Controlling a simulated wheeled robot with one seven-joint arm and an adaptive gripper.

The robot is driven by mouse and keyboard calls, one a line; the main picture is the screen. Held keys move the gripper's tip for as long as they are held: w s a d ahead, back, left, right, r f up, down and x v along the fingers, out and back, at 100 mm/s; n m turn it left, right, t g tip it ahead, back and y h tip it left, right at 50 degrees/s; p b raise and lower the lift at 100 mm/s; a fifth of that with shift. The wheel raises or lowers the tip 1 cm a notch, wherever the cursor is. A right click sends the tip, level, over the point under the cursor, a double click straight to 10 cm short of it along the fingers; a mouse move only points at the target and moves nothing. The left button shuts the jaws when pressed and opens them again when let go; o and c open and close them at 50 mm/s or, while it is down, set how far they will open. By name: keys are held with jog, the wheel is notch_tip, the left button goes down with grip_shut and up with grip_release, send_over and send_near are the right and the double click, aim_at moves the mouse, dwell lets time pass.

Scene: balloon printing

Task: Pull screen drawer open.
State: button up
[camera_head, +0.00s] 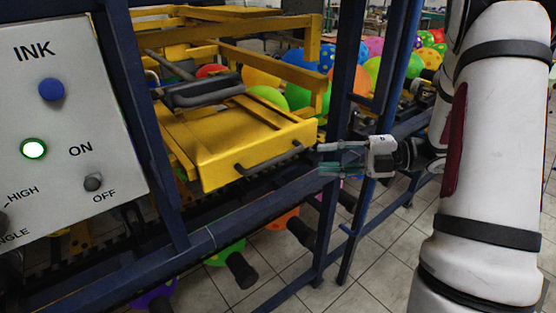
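The yellow screen drawer (230,153) sits in the blue frame, with its front panel facing the lower right. A dark bar handle (268,161) runs along that front. My gripper (322,160) comes in from the right, with its fingertips pointing left toward the handle's right end. The two fingers stand apart with nothing visible between them. The fingertips appear a short way right of the handle; I cannot tell the exact depth gap.
A grey ink panel (75,110) with knobs and a lit green button stands at left. Blue posts (348,70) and a lower blue rail (215,235) border the drawer. Coloured balloons (262,77) lie behind. Tiled floor (365,262) shows below.

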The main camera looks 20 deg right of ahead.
aim_at(279, 160)
jog(key=p+x, duration=0.1)
jog(key=x, duration=1.2)
jog(key=shift+s, duration=0.1)
grip_shut()
